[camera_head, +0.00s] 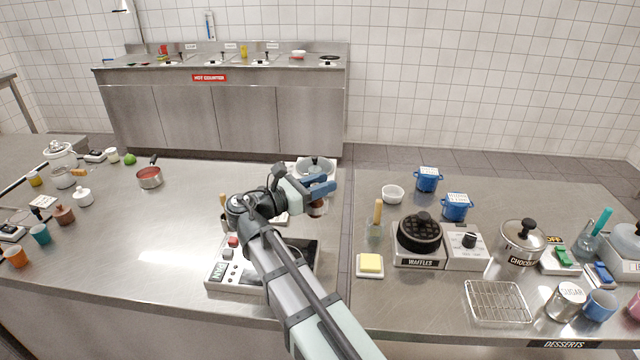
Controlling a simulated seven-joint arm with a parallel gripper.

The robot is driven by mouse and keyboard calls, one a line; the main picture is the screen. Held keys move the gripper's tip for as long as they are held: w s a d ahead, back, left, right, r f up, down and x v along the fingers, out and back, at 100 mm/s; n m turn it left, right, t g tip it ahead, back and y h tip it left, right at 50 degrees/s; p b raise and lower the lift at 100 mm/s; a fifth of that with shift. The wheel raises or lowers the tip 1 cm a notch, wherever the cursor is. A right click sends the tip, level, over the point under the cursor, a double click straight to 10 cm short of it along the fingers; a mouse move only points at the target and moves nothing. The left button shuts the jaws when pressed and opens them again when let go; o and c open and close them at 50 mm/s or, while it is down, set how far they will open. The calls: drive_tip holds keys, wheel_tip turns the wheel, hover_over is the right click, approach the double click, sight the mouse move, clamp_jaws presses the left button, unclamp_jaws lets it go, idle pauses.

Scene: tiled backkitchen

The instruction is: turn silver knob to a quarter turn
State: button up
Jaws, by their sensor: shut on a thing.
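My gripper (322,187), with blue fingers, is at the far edge of the left counter, left of the gap between the two counters. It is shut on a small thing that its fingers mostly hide. A round silver-grey piece (314,165) shows just behind the fingers, and a brownish part (317,209) shows just below them. I cannot make out the silver knob itself or the angle it stands at; my gripper and wrist cover that spot.
A panel with a red button (233,241) lies under my forearm. The left counter's middle is clear.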

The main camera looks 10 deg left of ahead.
drive_tip(key=shift+m+g+h, duration=1)
drive_tip(key=shift+m+g, duration=0.2)
drive_tip(key=shift+g, duration=0.4)
drive_tip(key=shift+s+d, duration=0.1)
drive_tip(key=shift+s, duration=0.05)
drive_tip(key=o, duration=1)
drive_tip(key=shift+r, duration=5.05)
drive_tip(key=shift+c, duration=0.2)
